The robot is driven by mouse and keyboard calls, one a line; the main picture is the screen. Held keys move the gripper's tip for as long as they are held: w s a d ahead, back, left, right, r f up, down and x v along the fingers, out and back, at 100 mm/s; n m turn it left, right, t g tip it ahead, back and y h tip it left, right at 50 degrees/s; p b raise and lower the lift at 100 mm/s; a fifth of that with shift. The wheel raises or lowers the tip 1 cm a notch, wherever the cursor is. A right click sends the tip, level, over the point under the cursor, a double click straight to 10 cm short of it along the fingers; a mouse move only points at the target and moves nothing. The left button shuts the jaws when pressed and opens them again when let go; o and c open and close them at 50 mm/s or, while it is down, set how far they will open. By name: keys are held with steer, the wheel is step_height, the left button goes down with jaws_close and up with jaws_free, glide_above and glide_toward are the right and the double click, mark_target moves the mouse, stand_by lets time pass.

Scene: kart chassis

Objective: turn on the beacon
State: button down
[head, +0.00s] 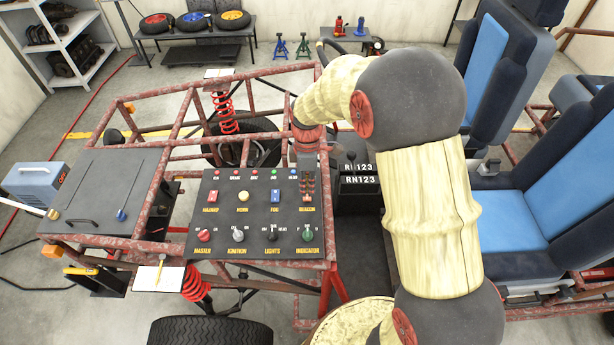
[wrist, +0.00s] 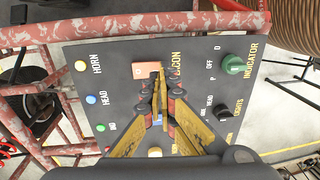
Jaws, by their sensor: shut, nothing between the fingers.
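The dark control panel (head: 222,222) sits on the red tube frame, with several labelled switches, lamps and knobs. The orange beacon switch (wrist: 143,70) shows beside its label in the wrist view. My gripper (wrist: 157,82) is shut and empty, its fingertips over or against the label side of this switch; I cannot tell if they touch it. In the head view my gripper (head: 308,190) points down just above the BEACON label and hides most of the switch. The blue fog switch (head: 275,196) is to its left, and shows partly behind the fingers in the wrist view.
The green indicator knob (head: 308,234) and black lights knob (head: 272,234) are below. A yellow horn button (head: 243,196) and red hazard switch (head: 211,197) are farther left. Red frame tubes surround the panel; blue seats (head: 510,220) stand at right.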

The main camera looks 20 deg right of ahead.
mark_target(307, 203)
steer(key=shift+s+f, duration=0.1)
steer(key=shift+f, duration=0.9)
steer(key=shift+s+f+b, duration=0.2)
steer(key=shift+f+b, duration=0.15)
steer(key=shift+f, duration=0.15)
steer(key=shift+w+r, duration=0.1)
steer(key=shift+w+d+r+p, duration=0.15)
steer(key=shift+w+r+p, duration=0.15)
steer(key=shift+w, duration=0.35)
